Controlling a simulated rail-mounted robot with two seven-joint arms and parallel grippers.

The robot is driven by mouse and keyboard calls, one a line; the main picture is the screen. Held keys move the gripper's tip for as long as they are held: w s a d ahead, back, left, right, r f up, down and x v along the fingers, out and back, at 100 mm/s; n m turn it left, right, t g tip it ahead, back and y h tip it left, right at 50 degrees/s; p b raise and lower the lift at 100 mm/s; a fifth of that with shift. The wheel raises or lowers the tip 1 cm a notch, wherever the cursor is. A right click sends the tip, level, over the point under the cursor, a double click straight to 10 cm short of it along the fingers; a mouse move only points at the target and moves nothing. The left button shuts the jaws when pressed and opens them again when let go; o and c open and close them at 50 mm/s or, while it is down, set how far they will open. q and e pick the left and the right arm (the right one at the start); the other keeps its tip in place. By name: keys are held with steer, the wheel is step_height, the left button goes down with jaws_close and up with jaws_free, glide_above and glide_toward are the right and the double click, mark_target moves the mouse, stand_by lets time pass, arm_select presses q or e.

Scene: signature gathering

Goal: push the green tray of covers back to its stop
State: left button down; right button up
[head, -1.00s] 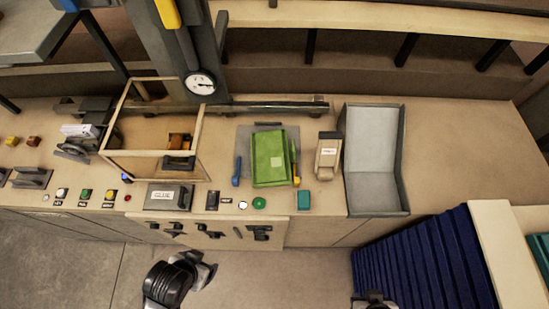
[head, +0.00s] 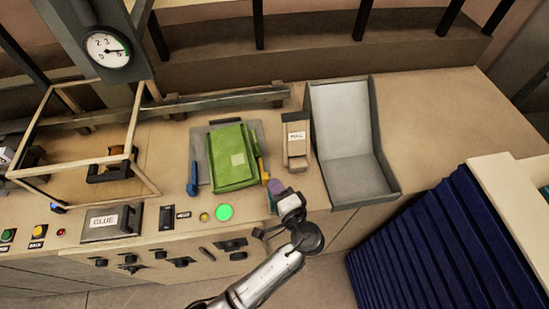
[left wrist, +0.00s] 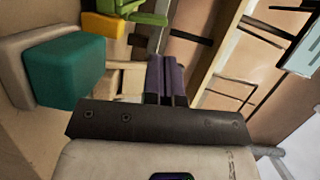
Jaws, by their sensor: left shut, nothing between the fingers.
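The green tray (head: 228,172) lies on a grey plate (head: 201,155) on the bench, with a pale square on top. A green edge shows at the top of the left wrist view (left wrist: 148,17). My left gripper (head: 276,188) is at the bench's front edge, right of the tray's near corner and apart from it. Its purple fingers (left wrist: 166,78) are shut and empty. A teal block (left wrist: 65,70) is beside the fingers in the left wrist view; in the head view the gripper mostly hides it. My right gripper is not in view.
A blue-handled tool (head: 193,178) lies left of the tray and a yellow thing (head: 263,170) at its right. A labelled stand (head: 296,140) and a grey chute (head: 357,178) are farther right. A round green button (head: 224,212) is in front. A rail (head: 215,101) runs behind.

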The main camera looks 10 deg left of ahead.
arm_select(q)
steer(key=shift+w+d+f+m+t, duration=0.1)
steer(key=shift+w+d+m+t, duration=0.1)
steer(key=shift+d, duration=0.35)
steer(key=shift+w+d+m+t, duration=0.2)
steer(key=shift+d, duration=0.3)
steer(key=shift+w, duration=0.2)
steer(key=p+x, duration=0.1)
steer(key=x, duration=0.5)
steer(key=p+x, duration=0.1)
steer(key=x, duration=0.4)
steer(key=shift+w+a+r, duration=0.25)
steer(key=shift+a+r, duration=0.05)
steer(key=shift+x, duration=0.85)
